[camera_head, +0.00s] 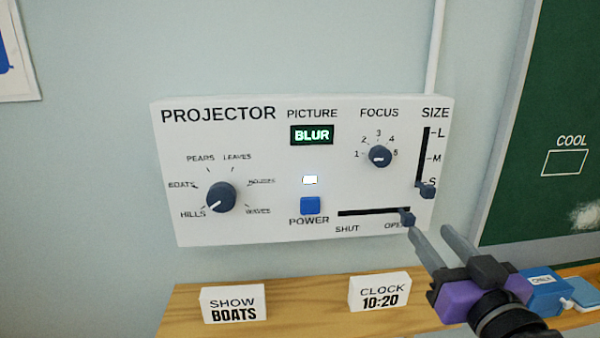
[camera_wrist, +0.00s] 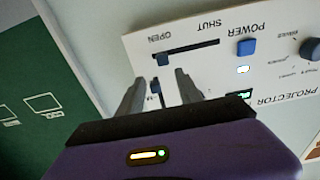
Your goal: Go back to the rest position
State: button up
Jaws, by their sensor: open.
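My gripper (camera_head: 428,232) is open and empty at the lower right of the white projector panel (camera_head: 270,185). Its fingertips are close to the shutter slider handle (camera_head: 407,219), which stands at the OPEN end; I cannot tell if they touch it. In the wrist view, my gripper (camera_wrist: 158,76) points at the panel, with the shutter handle (camera_wrist: 163,60) just beyond the fingertips. The size slider handle (camera_head: 425,190) is at S. The picture knob's (camera_head: 221,196) white mark points toward HILLS. The display (camera_head: 312,135) reads BLUR. The blue power button (camera_head: 310,205) sits below a lit white lamp (camera_head: 310,180).
A wooden ledge (camera_head: 290,312) below the panel bears a SHOW BOATS card (camera_head: 233,303), a CLOCK 10:20 card (camera_head: 380,290) and a blue chalk box (camera_head: 543,290). A green board (camera_head: 540,100) is at right.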

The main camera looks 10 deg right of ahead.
jog(key=s+a+f+g, duration=0.1)
jog(key=s+a+f, duration=0.1)
jog(key=s+f, duration=0.6)
jog(key=s+a+f+g, duration=0.1)
jog(key=s+f, duration=0.7)
jog(key=s, duration=0.8)
jog(key=s+a+f+g, duration=0.1)
jog(key=s+a+f, duration=0.1)
jog(key=s+f, duration=0.6)
jog(key=s, duration=0.4)
jog(key=shift+s+a+g, duration=0.3)
jog(key=shift+o, duration=0.5)
dwell(1.5)
